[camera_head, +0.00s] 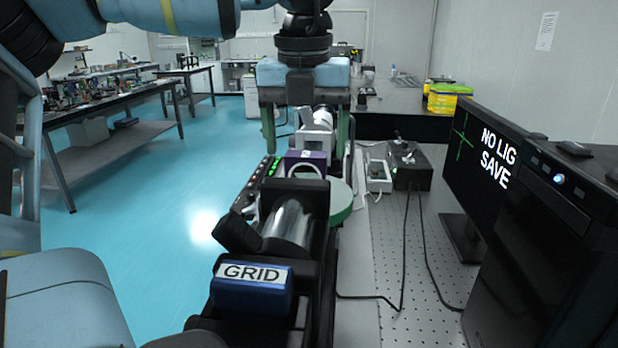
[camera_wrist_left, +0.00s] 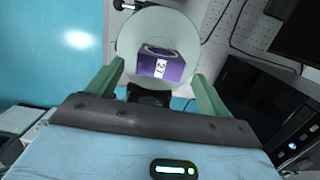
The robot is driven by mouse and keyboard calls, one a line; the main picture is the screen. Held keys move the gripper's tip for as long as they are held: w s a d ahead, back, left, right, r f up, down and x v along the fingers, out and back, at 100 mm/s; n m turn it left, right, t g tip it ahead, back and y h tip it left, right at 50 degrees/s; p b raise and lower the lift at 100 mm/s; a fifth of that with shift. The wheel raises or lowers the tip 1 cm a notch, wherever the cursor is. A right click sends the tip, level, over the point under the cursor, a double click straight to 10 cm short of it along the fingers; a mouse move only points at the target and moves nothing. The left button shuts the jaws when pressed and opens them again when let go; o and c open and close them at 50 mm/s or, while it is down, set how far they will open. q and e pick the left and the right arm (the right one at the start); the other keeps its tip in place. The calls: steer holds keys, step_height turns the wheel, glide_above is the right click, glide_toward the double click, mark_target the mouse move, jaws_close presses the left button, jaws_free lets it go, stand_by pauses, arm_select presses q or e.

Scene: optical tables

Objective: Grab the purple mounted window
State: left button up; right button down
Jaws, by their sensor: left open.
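The purple mounted window (camera_wrist_left: 168,66) is a small purple block with a white label, standing on a pale green round platform (camera_wrist_left: 128,35) in the left wrist view. In the head view its purple top (camera_head: 316,157) shows past the black equipment, with a pale ring in front of it. My left gripper (camera_head: 306,149) comes down from above with a light blue body and green fingers. It is open and empty. In the left wrist view the purple block appears between the two green fingers (camera_wrist_left: 158,70), with gaps on both sides. My right gripper is not in view.
A black device with a blue GRID box (camera_head: 250,287) stands in front. A white mount (camera_head: 316,135) is behind the window. A monitor (camera_head: 482,165) and a black box (camera_head: 545,240) stand at right. Cables cross the perforated table (camera_head: 390,265). Open floor lies at left.

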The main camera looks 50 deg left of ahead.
mark_target(306, 154)
arm_select(q)
steer(key=f, duration=0.2)
steer(key=f+b, duration=0.1)
steer(key=shift+w+a+f, duration=0.2)
steer(key=shift+w+a, duration=0.05)
steer(key=shift+r, duration=0.15)
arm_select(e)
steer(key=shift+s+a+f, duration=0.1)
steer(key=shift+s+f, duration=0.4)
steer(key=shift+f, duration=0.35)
arm_select(q)
steer(key=shift+c, duration=0.9)
steer(key=c, duration=1)
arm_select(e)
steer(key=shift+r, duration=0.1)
